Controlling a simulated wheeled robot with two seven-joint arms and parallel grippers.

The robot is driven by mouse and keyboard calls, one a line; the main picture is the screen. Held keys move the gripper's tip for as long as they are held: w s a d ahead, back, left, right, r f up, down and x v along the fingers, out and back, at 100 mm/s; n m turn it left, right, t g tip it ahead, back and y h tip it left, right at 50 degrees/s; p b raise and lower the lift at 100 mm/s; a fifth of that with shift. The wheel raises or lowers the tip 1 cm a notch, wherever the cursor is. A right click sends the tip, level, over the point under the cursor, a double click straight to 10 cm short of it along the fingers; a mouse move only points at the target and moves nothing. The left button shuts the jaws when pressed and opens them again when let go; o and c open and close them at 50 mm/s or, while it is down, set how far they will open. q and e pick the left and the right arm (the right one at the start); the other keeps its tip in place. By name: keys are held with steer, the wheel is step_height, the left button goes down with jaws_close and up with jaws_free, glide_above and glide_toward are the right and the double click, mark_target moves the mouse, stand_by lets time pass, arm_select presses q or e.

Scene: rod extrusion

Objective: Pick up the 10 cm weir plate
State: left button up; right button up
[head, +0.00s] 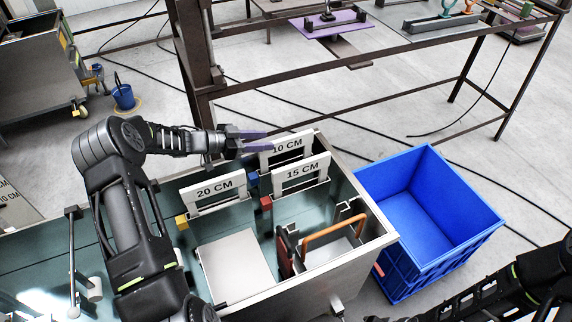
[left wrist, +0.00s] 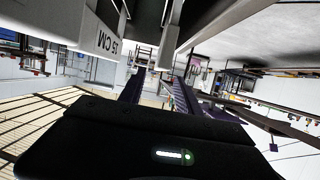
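The white 10 CM weir plate (head: 289,146) stands upright at the far edge of the metal tank (head: 385,240). The 15 CM plate (head: 302,173) stands just in front of it, and the 20 CM plate (head: 214,190) is to the left. My left gripper (head: 262,140) is open, its two purple fingers reaching the upper left part of the 10 CM plate. In the left wrist view the fingers (left wrist: 158,88) are apart, with the 15 CM plate (left wrist: 105,40) to their left. I cannot tell whether the fingers touch the 10 CM plate. My right gripper is out of view.
A blue crate (head: 478,218) stands right of the tank. An orange handle (head: 335,228) rises inside the tank near its right end. A dark metal frame table (head: 400,50) stands behind, and a blue bucket (head: 123,97) is on the floor at the left.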

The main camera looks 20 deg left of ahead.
mark_target(278, 140)
arm_select(q)
steer(key=shift+b+x, duration=0.3)
steer(key=shift+x, duration=0.7)
steer(key=b+x, duration=0.2)
steer(key=x, duration=0.2)
steer(key=shift+d+f, duration=0.1)
steer(key=shift+f, duration=0.2)
steer(key=shift+w+d, duration=0.3)
steer(key=shift+w, duration=0.1)
steer(key=shift+c, duration=0.2)
jaws_close()
